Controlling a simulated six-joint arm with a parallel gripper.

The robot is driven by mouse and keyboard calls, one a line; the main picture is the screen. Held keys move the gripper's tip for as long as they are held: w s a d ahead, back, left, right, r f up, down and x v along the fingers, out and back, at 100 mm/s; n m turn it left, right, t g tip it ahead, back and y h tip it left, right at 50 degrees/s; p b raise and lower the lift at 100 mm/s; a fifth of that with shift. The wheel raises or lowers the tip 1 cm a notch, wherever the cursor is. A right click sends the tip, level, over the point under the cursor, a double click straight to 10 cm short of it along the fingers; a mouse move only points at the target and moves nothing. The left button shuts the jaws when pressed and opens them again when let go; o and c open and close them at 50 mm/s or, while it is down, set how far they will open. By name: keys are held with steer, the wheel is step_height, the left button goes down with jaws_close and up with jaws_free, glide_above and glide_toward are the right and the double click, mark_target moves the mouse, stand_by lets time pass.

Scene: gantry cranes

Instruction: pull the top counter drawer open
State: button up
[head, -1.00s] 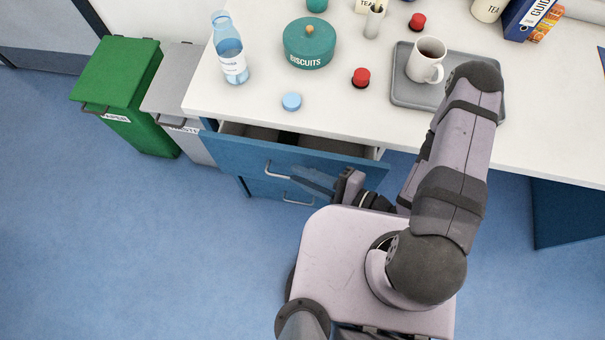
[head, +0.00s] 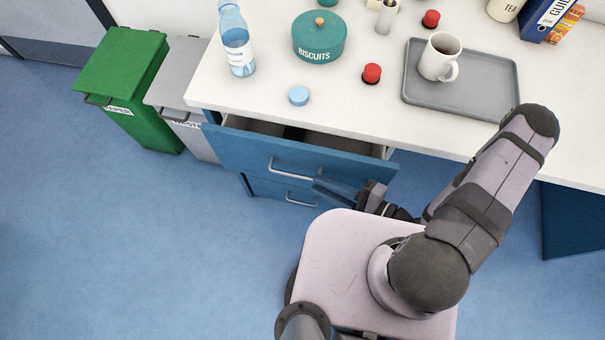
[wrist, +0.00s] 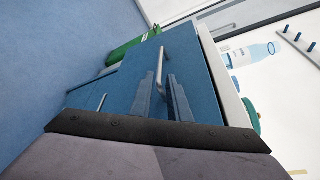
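The top counter drawer (head: 240,153) is blue with a metal bar handle (head: 295,172). It stands partly open, with a strip of its inside (head: 265,127) showing below the counter edge. My gripper (head: 316,187) is in front of the drawer face, near the right end of the handle. In the wrist view, its two blue-grey fingers (wrist: 160,80) are apart with nothing gripped.
A lower drawer with its own handle (head: 301,201) is below. On the counter are a bottle (head: 238,50), a blue cap (head: 298,96), a biscuit tin (head: 318,42), a red knob (head: 371,73) and a mug (head: 438,57) on a grey tray (head: 460,98). Green (head: 125,80) and grey bins stand left.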

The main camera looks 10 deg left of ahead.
mark_target(307, 179)
steer(key=shift+p+x, duration=0.85)
steer(key=shift+x, duration=2.5)
jaws_close()
